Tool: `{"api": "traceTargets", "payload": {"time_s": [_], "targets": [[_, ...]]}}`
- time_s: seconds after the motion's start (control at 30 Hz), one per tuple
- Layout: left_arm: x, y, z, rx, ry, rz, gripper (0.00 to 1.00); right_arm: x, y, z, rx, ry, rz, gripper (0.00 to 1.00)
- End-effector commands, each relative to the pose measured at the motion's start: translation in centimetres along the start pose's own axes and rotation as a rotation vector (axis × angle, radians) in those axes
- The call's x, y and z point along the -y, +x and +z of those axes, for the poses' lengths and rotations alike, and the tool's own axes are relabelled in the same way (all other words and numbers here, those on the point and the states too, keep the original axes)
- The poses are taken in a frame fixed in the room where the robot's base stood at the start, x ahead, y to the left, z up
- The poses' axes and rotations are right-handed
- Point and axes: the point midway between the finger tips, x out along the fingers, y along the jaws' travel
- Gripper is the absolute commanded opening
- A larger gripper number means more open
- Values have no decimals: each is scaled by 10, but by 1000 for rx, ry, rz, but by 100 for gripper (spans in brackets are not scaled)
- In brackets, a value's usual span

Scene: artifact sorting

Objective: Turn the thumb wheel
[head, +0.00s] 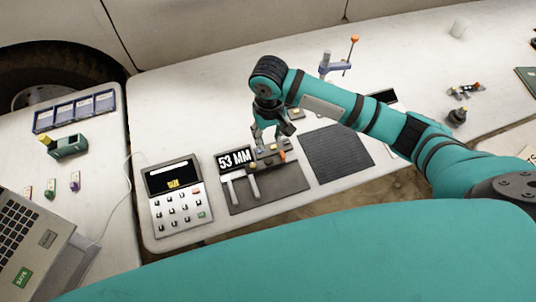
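A caliper-like gauge with a black display (235,159) reading "53 MM" and two pale jaws (240,188) lies on a dark mat (283,187) on the white table. An orange part, possibly the thumb wheel (282,156), shows at the gauge's right end. My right gripper (267,148) points down over the gauge's upper right part, left of the orange part. Its fingers look spread, with a small yellowish piece showing between or below them. I cannot tell whether they touch the gauge. My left gripper is out of view.
A keypad device (178,203) stands left of the mat, and an empty dark mat (335,153) lies to the right. A stand with an orange-topped lever (337,62) is behind my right arm. A laptop (30,240) and a blue tray (75,111) are on the left table.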

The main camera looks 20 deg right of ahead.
Motion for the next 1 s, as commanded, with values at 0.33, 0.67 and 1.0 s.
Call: {"api": "traceTargets", "payload": {"time_s": [0.33, 0.67, 1.0], "targets": [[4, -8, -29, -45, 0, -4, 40, 0, 77, 1, 2, 0, 2, 34], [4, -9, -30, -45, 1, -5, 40, 1, 121, 0, -1, -2, 0, 34], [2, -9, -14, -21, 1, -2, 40, 0, 126, 0, -2, -2, 0, 34]]}}
